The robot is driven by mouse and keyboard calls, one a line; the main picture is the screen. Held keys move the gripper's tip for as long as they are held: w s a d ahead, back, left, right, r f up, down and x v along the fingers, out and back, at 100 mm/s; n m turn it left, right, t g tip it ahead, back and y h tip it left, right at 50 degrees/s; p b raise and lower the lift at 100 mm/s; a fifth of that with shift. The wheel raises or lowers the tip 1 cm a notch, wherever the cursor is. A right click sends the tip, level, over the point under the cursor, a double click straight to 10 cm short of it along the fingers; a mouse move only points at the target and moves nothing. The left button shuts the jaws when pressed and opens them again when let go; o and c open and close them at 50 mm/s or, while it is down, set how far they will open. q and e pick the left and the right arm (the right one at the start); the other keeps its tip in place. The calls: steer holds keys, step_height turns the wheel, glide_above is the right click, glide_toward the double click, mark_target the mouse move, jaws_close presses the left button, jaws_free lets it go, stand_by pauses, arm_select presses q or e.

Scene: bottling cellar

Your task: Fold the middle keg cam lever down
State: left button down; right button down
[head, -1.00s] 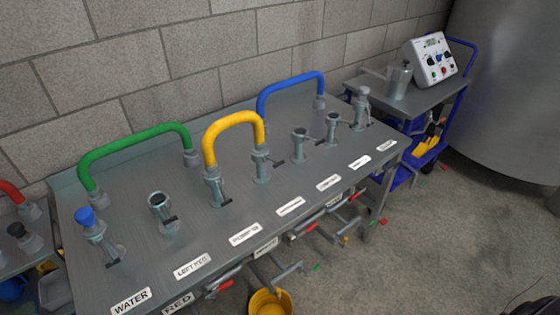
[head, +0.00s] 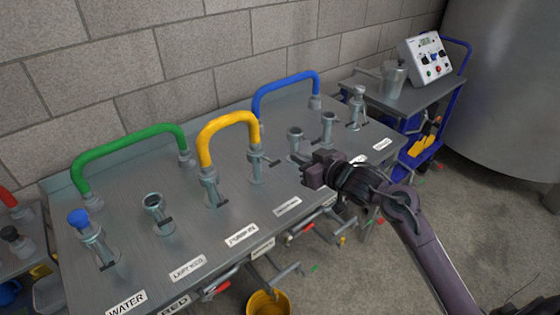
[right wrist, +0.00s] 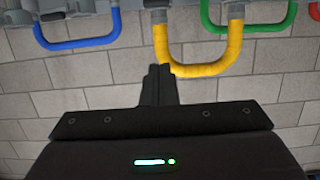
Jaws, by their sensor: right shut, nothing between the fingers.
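A grey bench (head: 130,235) carries a row of upright metal couplings with small dark cam levers. The label lettering past LEFT KEG is too small to read, so I cannot tell surely which is the middle keg. A yellow hose (head: 226,122) arches between two couplings; the nearer (head: 210,190) has a dark lever low on its side, and the farther (head: 257,167) has a lever sticking out to the right. My right gripper (head: 308,172) is shut and empty, above the bench to the right of that farther coupling. Its shut fingers (right wrist: 158,84) show in the right wrist view. My left gripper is out of view.
A green hose (head: 128,143) and a blue hose (head: 284,88) arch along the back. An open coupling (head: 155,207) stands behind the LEFT KEG label (head: 188,268). Red-handled valves hang at the front edge, above a yellow bucket (head: 268,302). A cart (head: 412,98) stands at right.

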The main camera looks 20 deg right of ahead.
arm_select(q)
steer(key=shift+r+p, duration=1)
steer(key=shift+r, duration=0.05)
arm_select(e)
steer(key=w+a+f, duration=0.2)
steer(key=w+f, duration=0.4)
steer(key=w, duration=0.2)
steer(key=shift+a+f, duration=0.3)
steer(key=shift+a, duration=0.05)
steer(key=shift+w, duration=0.1)
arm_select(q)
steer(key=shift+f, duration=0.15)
